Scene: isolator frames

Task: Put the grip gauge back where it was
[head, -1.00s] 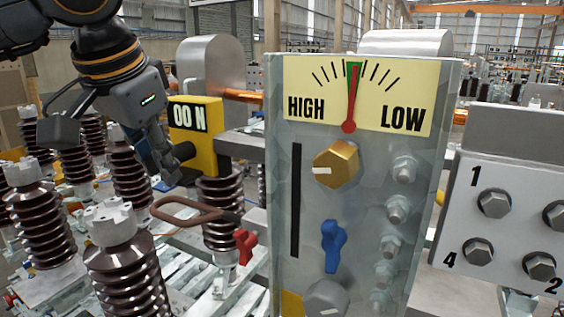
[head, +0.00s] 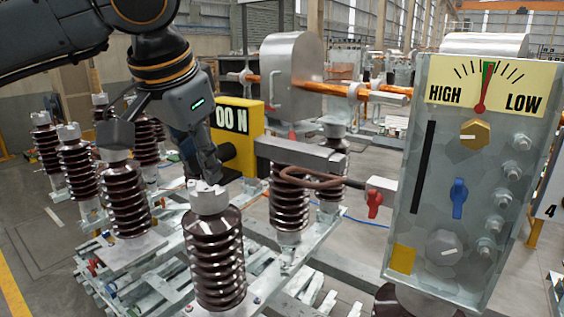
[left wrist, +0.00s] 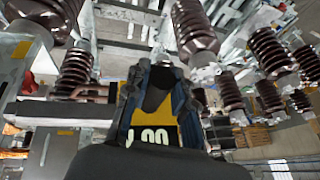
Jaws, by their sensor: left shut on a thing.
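The grip gauge (head: 246,150) is a yellow block with a white "00 N" display and a dark handle at its lower front. My left gripper (head: 212,166) is shut on it and holds it up among the brown insulators, left of the panel. In the left wrist view the gauge (left wrist: 156,128) sits between the two fingers, its digits upside down. Its far side is hidden. My right gripper is in no view.
A metal panel (head: 462,200) with a HIGH/LOW dial and knobs stands at right. A ribbed insulator (head: 218,255) with a white cap stands just below the gripper. A grey bar (head: 300,153) with a brown loop lies right of the gauge. Open floor shows at far left.

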